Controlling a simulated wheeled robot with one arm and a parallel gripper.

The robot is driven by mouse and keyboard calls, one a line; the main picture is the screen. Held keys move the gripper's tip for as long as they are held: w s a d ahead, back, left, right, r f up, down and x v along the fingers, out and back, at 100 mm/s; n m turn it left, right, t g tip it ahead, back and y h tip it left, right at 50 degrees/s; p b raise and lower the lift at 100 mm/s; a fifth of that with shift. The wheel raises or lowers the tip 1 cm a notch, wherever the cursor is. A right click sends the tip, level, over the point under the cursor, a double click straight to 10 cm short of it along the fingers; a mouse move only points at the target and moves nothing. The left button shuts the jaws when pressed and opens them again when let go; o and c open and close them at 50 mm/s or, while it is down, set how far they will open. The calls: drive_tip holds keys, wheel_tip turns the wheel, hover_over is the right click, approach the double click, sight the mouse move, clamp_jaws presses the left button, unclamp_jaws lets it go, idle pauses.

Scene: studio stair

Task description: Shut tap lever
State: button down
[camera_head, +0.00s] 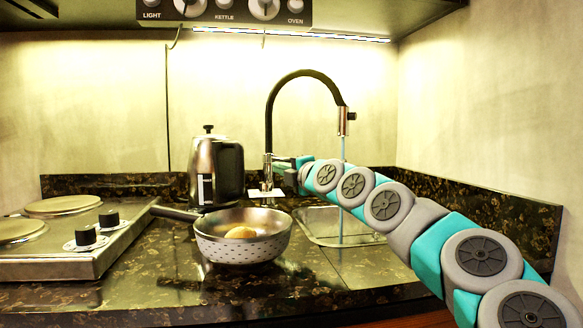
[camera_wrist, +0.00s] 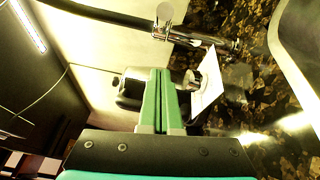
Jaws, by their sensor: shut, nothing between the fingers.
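The black and metal tap (camera_head: 268,130) stands behind the sink (camera_head: 318,226), its black neck arching right to a metal spout. A thin pale blue stream of water (camera_head: 342,152) runs down from the spout into the sink. My gripper (camera_head: 274,159) is shut and empty, right beside the tap body at lever height. It hides part of the tap there, and I cannot tell if it touches. In the wrist view my green fingers (camera_wrist: 160,76) are together, and the metal tap body (camera_wrist: 205,40) lies just beyond their tips.
A kettle (camera_head: 216,170) stands left of the tap; it shows behind my fingers in the wrist view (camera_wrist: 130,90). A pan (camera_head: 245,249) with a yellowish item sits in front, its handle toward the hob (camera_head: 70,262). A white card (camera_wrist: 207,86) lies by the tap base.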

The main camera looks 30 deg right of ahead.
sight(283, 159)
drive_tip(key=d, duration=0.1)
drive_tip(key=w+d, duration=0.1)
drive_tip(key=w+d+p, duration=0.1)
drive_tip(key=shift+w+d+r, duration=0.15)
drive_tip(key=shift+d+r, duration=0.15)
drive_tip(key=shift+r, duration=0.05)
idle(0.3)
